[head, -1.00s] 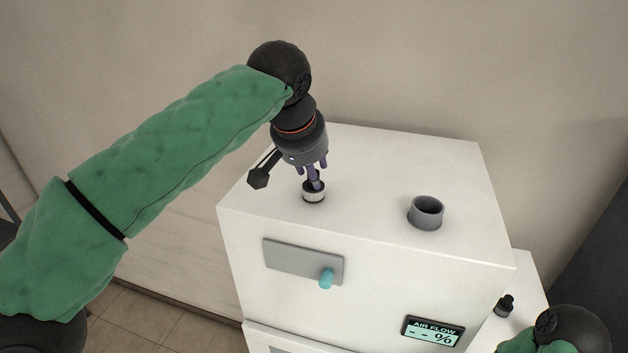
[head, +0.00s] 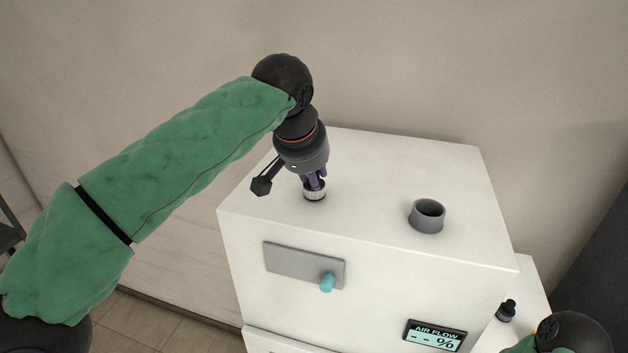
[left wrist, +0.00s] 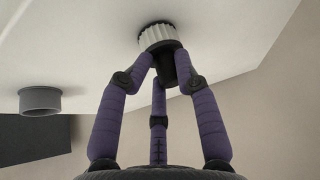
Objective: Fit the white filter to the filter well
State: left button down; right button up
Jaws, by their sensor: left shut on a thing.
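The white filter (head: 314,195) is a small ribbed white cylinder with a dark cap, on or just above the cabinet top. It also shows in the left wrist view (left wrist: 157,36). My left gripper (head: 314,185) is above it, its purple fingers shut on the dark cap. The fingers hide part of the cap. The filter well (head: 428,216) is a grey open ring on the cabinet top, to the right of the filter; it shows at the left of the left wrist view (left wrist: 40,100). The right gripper is out of view; only part of my right arm shows at the bottom right.
A small black object (head: 506,311) stands on a lower white surface at the right. The cabinet top between filter and well is clear.

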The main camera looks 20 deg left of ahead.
pick_arm(q)
jog(key=shift+r, duration=0.1)
jog(key=shift+r+p, duration=0.85)
jog(key=shift+r, duration=1.55)
jog(key=c, duration=1.9)
grip_release()
grip_shut()
jog(key=shift+d, duration=0.2)
